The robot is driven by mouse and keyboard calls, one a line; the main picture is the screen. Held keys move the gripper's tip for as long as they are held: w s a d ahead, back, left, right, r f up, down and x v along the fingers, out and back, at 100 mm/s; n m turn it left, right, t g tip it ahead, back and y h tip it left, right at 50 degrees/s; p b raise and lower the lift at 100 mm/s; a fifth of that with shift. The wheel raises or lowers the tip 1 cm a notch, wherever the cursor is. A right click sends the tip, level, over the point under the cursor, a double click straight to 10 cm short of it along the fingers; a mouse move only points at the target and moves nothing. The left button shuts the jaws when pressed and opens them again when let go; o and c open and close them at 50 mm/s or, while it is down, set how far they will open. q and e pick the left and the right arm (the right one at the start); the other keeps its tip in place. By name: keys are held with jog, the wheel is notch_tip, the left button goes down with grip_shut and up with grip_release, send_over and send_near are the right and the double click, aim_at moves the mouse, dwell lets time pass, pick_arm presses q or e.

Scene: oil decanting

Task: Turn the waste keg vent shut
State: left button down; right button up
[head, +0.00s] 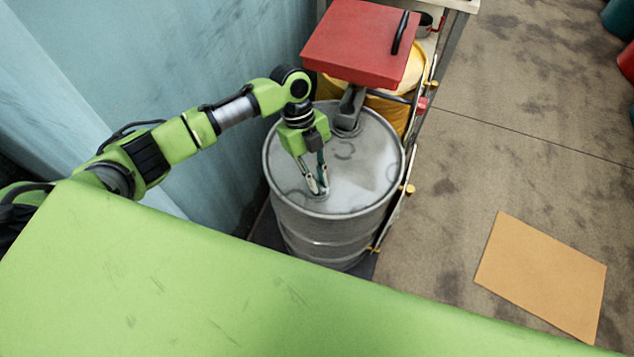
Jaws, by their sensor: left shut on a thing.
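The waste keg is a grey metal drum (365,185) standing upright in the middle of the head view. My left gripper (319,190) points down onto the near left part of its lid. Its fingers are shut on a small fitting there, apparently the vent, which the fingers mostly hide. I cannot tell how far the vent is turned. My right gripper is not in view.
A grey fitting (349,108) rises from the lid's far side. A blue corrugated wall (215,50) is close on the left. An orange sheet (540,275) lies on open floor at right.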

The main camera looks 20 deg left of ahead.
pick_arm(q)
jog(key=m+y+b, duration=0.1)
jog(key=m, duration=0.2)
jog(key=m+g+b, duration=0.1)
jog(key=m+b, duration=0.1)
jog(key=shift+w+d+m+y, duration=0.15)
jog(key=shift+m+y, duration=0.25)
jog(key=m+y, duration=0.1)
jog(key=m, duration=0.1)
jog(key=m+b, duration=0.1)
jog(key=m, duration=0.1)
jog(key=shift+d+m+g+y+b, duration=0.1)
jog(key=shift+m+g+y+b, duration=0.2)
jog(key=shift+m+y, duration=0.1)
jog(key=c, duration=2.1)
grip_release()
